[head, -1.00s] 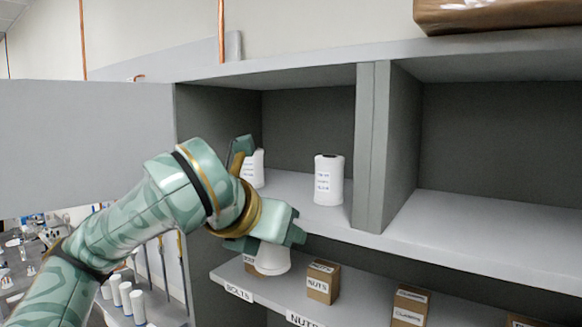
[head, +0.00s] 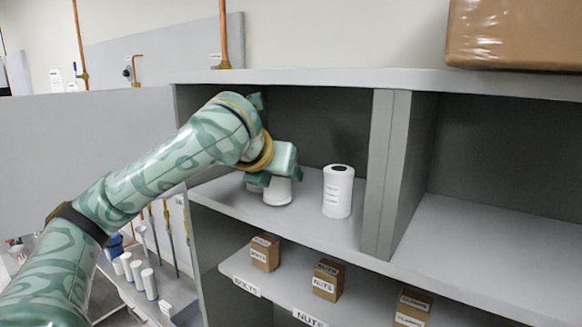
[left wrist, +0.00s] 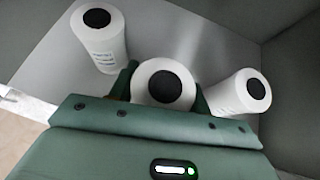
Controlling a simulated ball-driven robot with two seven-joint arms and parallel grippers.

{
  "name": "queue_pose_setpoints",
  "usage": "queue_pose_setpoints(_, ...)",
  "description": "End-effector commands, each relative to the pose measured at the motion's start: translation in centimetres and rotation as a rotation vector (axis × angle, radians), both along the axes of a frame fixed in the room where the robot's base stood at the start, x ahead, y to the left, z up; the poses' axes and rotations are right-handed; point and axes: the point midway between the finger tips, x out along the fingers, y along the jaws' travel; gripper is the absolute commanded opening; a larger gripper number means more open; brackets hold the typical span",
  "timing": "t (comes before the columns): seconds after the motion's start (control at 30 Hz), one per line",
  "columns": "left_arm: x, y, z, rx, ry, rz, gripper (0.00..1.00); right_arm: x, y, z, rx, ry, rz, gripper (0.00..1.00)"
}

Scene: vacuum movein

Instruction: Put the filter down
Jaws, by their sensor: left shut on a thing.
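My left gripper (head: 278,178) is inside the upper left compartment, shut on a white filter (head: 278,193). In the left wrist view this filter (left wrist: 150,88) stands between the two fingers, its dark round opening facing the camera. In the head view its lower end is at or just above the shelf board (head: 300,222); I cannot tell if it touches. A second white filter (head: 338,195) stands upright to its right. The left wrist view shows two other filters, one at the upper left (left wrist: 100,48) and one at the right (left wrist: 230,95). My right gripper is not in view.
A grey divider (head: 385,180) closes the compartment on the right, with an empty compartment (head: 490,235) beyond. The lower shelf holds small brown boxes (head: 327,280). A large brown box (head: 515,35) sits on top. An open grey door panel (head: 85,135) is at the left.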

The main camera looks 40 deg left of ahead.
Motion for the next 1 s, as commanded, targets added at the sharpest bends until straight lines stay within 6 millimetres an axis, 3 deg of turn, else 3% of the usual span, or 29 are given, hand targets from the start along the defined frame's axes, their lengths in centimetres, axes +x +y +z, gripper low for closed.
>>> queue_pose_setpoints(0.23, 1.9, 0.6, 0.1, -0.003, -0.001, -0.001, 0.18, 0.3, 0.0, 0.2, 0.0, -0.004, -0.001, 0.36)
queue_pose_setpoints(0.43, 5.3, 1.6, -0.1, -0.001, 0.002, 0.0, 0.18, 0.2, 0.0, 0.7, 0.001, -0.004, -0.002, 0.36)
queue_pose_setpoints(0.57, 5.1, 1.7, -1.4, 0.003, 0.001, 0.001, 0.18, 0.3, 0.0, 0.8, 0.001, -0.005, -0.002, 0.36)
queue_pose_setpoints(0.93, 5.0, 1.6, -1.8, 0.0, -0.001, 0.0, 0.18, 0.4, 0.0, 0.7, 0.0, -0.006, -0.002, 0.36)
queue_pose_setpoints(0.97, 5.1, 1.6, -1.8, 0.0, -0.001, 0.0, 0.53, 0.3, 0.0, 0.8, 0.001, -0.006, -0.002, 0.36)
queue_pose_setpoints(1.0, 5.1, 1.6, -1.8, 0.0, -0.001, -0.001, 0.57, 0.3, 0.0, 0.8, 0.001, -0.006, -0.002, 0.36)
